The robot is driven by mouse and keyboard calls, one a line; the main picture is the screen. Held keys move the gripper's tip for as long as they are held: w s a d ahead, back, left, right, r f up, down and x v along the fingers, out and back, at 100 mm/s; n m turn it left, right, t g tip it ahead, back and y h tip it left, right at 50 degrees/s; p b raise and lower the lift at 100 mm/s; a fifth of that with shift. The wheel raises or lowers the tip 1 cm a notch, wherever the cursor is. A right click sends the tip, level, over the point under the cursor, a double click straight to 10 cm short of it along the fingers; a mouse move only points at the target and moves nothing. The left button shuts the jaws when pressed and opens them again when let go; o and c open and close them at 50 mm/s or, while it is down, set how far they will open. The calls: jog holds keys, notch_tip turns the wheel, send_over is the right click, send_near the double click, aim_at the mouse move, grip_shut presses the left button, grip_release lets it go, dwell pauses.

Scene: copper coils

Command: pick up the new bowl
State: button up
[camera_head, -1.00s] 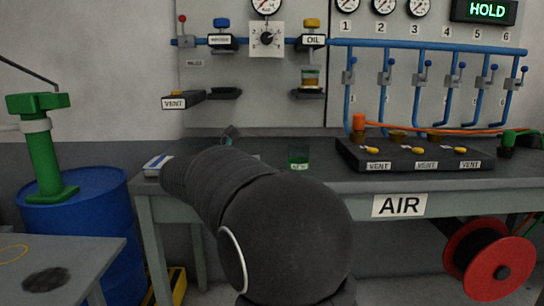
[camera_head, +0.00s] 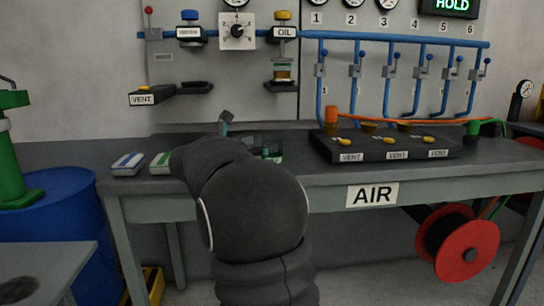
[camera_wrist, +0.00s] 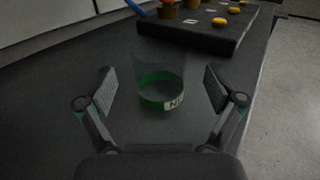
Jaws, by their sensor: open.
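The new bowl (camera_wrist: 162,88) is a clear cup with a green band low down and a white label, partly readable. It stands upright on the dark bench top in the wrist view. My gripper (camera_wrist: 160,97) is open, with one finger to the left of the bowl and one to the right, and visible gaps on both sides. I cannot tell how deep the bowl is between the fingers. In the head view the bowl (camera_head: 274,157) is mostly hidden by my arm and gripper; only a bit of green and white shows.
A black vent block (camera_head: 385,146) with yellow knobs stands to the right on the bench; it also shows behind the bowl in the wrist view (camera_wrist: 200,22). Blue- and green-striped flat items (camera_head: 128,163) lie at the bench's left end. A small shelf holds an oil bowl (camera_head: 282,72) above.

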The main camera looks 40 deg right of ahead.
jog(key=d, duration=0.4)
jog(key=shift+w+d, duration=0.25)
jog(key=shift+d, duration=0.05)
jog(key=shift+c, duration=0.3)
jog(key=c, duration=1.3)
jog(key=shift+r, duration=0.15)
